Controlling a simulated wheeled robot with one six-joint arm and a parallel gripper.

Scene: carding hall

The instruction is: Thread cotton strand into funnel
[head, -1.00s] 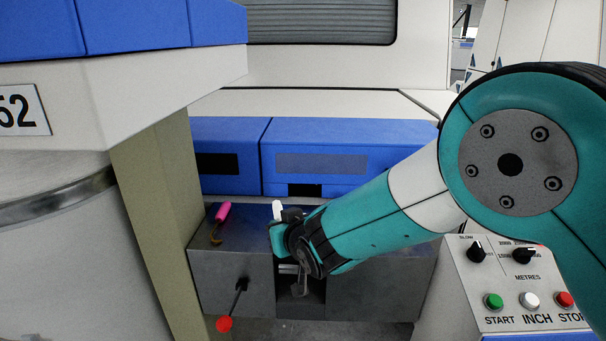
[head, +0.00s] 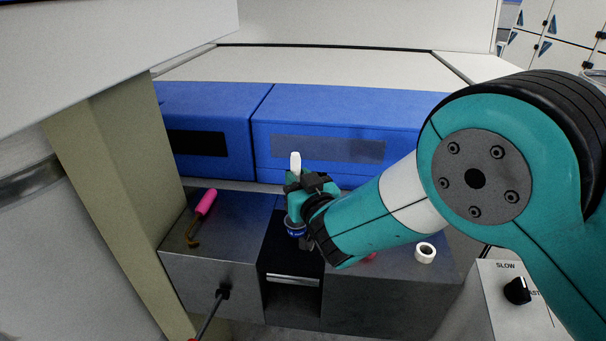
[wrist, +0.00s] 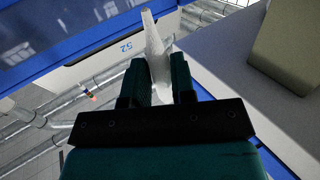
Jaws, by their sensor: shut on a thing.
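My gripper (head: 297,180) is shut on a white cotton strand (head: 295,161), whose pale end sticks up above the fingers in the head view. In the wrist view the strand (wrist: 153,40) stands between the two teal fingers of my gripper (wrist: 158,78), spreading and tapering beyond them. My gripper is over the metal cabinet top, in front of the blue panels. A small round blue-rimmed part (head: 295,229) shows just below it; I cannot tell whether this is the funnel. My wrist hides much of that spot.
A pink-handled hook (head: 205,203) lies on the cabinet top (head: 232,215) to the left. A white roll (head: 425,252) sits to the right. A lever (head: 211,315) sticks out in front. A beige post (head: 125,190) bounds the left; a control panel (head: 495,305) is at lower right.

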